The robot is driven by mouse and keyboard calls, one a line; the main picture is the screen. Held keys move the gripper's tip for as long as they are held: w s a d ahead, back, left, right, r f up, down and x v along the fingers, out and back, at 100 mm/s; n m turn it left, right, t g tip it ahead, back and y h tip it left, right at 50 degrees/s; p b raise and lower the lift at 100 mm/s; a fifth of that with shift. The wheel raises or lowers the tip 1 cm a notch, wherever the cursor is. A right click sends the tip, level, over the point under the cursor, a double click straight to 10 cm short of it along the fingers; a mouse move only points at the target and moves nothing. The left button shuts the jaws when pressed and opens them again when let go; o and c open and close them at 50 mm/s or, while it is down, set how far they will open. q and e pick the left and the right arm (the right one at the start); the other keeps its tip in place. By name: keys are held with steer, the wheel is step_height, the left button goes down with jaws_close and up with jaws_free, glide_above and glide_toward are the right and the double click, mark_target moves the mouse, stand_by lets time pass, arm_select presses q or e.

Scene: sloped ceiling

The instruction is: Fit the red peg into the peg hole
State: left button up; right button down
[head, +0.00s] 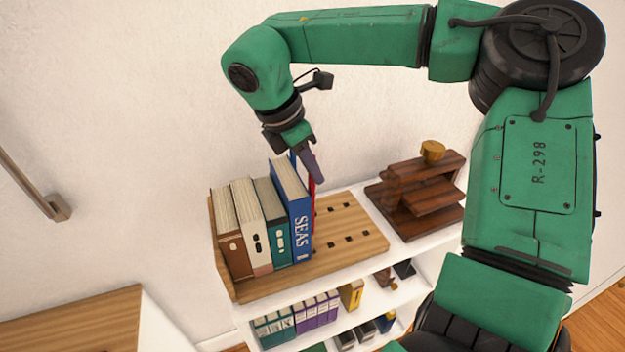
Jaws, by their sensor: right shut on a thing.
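The wooden peg board (350,257) lies on top of a white shelf unit, with rows of small dark holes in its bare right part. A narrow red piece (313,190), which I take for the red peg, shows upright just right of the blue book, mostly hidden by the book and my fingers. My right gripper (306,160) comes down from above behind the books, shut on the red peg. The peg's lower end is hidden, so I cannot tell whether it is in a hole. My left gripper is not in view.
Several upright books stand on the board's left part, the blue one (291,210) closest to my right gripper. A dark wooden stepped stand (412,200) with a gold object (432,151) is to the right. Lower shelves hold binders. The board's right part is clear.

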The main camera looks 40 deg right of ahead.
mark_target(314, 188)
steer(key=f, duration=0.2)
steer(key=s+f, duration=0.1)
steer(key=shift+a+f+p, duration=0.25)
steer(key=shift+f+p, duration=0.1)
steer(key=shift+p, duration=0.05)
steer(key=c, duration=0.9)
jaws_free()
steer(key=shift+w+d+f, duration=0.15)
steer(key=shift+w, duration=0.2)
steer(key=shift+o, duration=0.2)
steer(key=shift+w+d, duration=0.1)
